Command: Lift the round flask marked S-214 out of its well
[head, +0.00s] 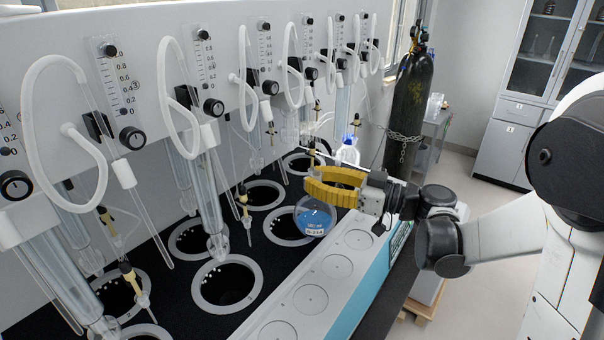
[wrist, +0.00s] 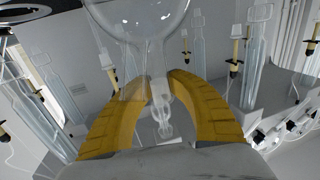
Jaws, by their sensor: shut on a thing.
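The round flask (head: 315,216) holds blue liquid and carries a white label that seems to read S-214. It hangs below my gripper (head: 333,187), whose yellow fingers are shut around its neck. In the head view the flask's bottom is beside and partly over a ringed well (head: 288,226); I cannot tell exactly how high it is. In the wrist view the clear flask bulb (wrist: 140,18) is at the top, with my yellow gripper fingers (wrist: 162,85) on both sides of its neck.
Several open wells (head: 227,286) line the black deck. Glass condensers (head: 208,190), hoses and knobs stand along the left wall panel. A white ledge with round marks (head: 310,299) runs along the front. A dark gas cylinder (head: 408,110) and a white bottle (head: 347,152) stand behind.

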